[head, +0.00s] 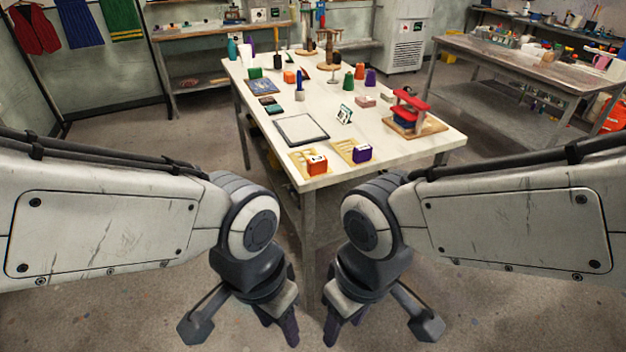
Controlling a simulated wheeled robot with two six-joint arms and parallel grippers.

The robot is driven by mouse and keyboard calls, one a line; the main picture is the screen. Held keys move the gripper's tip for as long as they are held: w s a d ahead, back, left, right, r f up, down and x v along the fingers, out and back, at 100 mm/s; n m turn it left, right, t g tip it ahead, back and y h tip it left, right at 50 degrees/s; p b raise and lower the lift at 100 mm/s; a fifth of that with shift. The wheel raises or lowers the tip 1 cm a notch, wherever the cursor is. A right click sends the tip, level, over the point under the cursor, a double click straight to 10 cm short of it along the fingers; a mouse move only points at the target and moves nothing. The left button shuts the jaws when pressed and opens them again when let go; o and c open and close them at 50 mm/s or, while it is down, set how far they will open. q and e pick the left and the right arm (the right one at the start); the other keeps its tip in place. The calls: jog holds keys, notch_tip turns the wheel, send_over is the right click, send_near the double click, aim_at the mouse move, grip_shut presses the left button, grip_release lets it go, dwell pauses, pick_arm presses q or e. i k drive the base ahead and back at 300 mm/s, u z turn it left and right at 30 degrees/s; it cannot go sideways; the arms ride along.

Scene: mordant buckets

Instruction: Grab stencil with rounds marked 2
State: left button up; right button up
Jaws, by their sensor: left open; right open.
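Two flat yellow stencil-like sheets lie at the near end of the white table. The left sheet (298,157) lies under or behind an orange block (317,166) with a white label. The right sheet (343,146) lies beside a purple block (361,154), also with a white label. The label marks and the shapes of any cut-outs are too small to read, so I cannot tell which is marked 2. My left gripper (278,322) and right gripper (346,320) are open, pointing down in front of the table, away from both sheets.
The long table (390,155) has its near edge in front of my arms. A framed screen (300,129) lies behind the sheets. A red press (409,111) stands at the right edge. Spools and small blocks fill the far part. Floor between my arms and the table is clear.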

aim_at(318, 166)
jog(key=z, duration=0.35)
jog(key=i, duration=1.3)
jog(key=u, duration=0.5)
